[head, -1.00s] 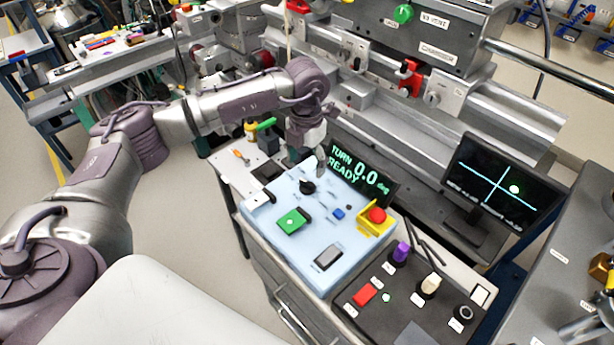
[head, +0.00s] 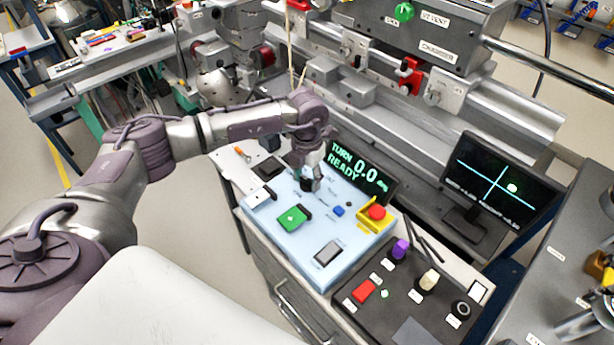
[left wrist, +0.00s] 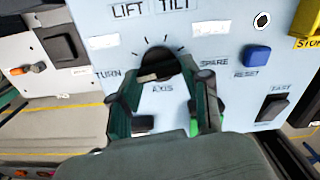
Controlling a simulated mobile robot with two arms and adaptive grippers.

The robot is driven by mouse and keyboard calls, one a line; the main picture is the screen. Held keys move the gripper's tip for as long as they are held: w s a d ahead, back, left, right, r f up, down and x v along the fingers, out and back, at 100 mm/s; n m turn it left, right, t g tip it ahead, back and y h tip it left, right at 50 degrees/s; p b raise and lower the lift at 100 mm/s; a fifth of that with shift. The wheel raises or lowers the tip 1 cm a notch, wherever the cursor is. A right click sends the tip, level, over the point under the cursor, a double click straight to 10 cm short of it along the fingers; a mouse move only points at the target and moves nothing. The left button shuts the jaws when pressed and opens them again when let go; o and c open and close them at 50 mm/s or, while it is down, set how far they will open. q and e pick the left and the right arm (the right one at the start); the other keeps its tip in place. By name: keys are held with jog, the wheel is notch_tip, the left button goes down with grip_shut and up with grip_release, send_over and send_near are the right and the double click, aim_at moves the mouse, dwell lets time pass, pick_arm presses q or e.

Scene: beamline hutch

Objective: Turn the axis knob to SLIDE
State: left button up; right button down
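The axis knob (left wrist: 158,62) is round and black on the pale blue panel (left wrist: 215,30), with AXIS printed below it. Tick marks fan around its top. My right gripper is not in view.
On the panel are a green button (head: 292,217), a blue reset button (left wrist: 257,56), a dark rocker switch (left wrist: 272,107) and a red stop button on yellow (head: 377,212). A black control box (head: 410,300) stands in front, a monitor (head: 497,185) to the right.

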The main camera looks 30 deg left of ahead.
pick_arm(q)
jog(key=c, duration=0.4)
jog(key=shift+f+m+b, duration=0.15)
jog(key=shift+m+b, duration=0.8)
jog(key=shift+m, duration=0.15)
jog(key=shift+m+b, duration=0.85)
jog(key=shift+m, duration=0.25)
jog(key=shift+w+a+m+b, duration=0.1)
jog(key=shift+m+b, duration=0.9)
jog(key=shift+m, duration=0.6)
jog(key=shift+r, duration=0.2)
jog(key=o, duration=1.2)
jog(key=shift+c, duration=0.2)
jog(key=shift+r, duration=0.1)
